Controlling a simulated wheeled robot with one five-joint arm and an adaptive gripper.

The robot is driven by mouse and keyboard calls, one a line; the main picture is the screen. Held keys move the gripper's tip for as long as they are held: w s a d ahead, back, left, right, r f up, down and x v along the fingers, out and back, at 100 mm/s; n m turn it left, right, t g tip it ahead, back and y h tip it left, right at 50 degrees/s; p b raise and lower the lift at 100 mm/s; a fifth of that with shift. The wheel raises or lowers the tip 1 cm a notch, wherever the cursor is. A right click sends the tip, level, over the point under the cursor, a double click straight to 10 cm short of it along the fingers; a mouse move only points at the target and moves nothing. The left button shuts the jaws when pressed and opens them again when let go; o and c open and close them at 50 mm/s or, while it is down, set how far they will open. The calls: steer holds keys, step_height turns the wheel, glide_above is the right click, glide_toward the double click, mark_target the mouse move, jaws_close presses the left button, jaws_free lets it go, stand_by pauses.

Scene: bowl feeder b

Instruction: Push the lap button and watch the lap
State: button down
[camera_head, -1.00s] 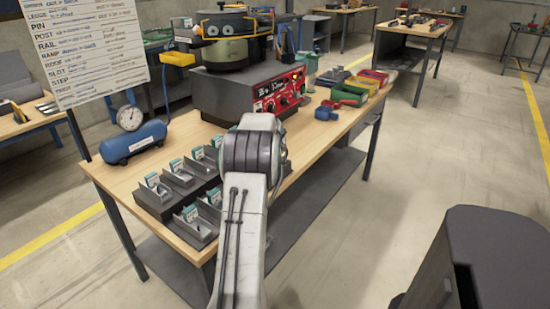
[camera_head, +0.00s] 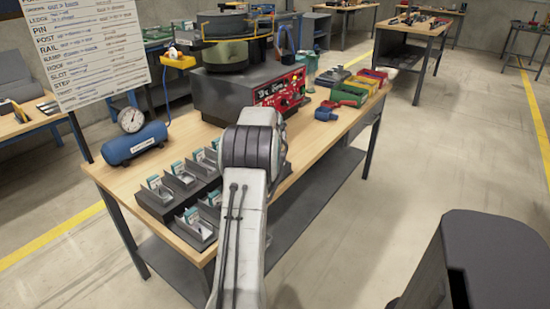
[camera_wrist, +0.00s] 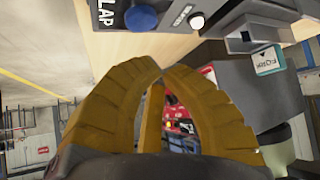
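The lap button (camera_wrist: 141,18) is a round blue button at the top of the wrist view, beside a white-on-black "LAP" label (camera_wrist: 107,13). In the wrist view the tips appear below the button, with a visible gap between. In the head view my own arm hides the gripper, and I cannot make out the lap button there.
A second label and a pale round control (camera_wrist: 197,22) are right of the button. A grey tray with a "FORM" card (camera_wrist: 268,60) is close by. On the workbench (camera_head: 120,183) stand card trays, a blue tank (camera_head: 133,143), the bowl feeder (camera_head: 226,55) and its red panel (camera_head: 280,92).

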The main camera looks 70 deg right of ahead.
steer(key=shift+r+p, duration=0.85)
steer(key=shift+r, duration=0.6)
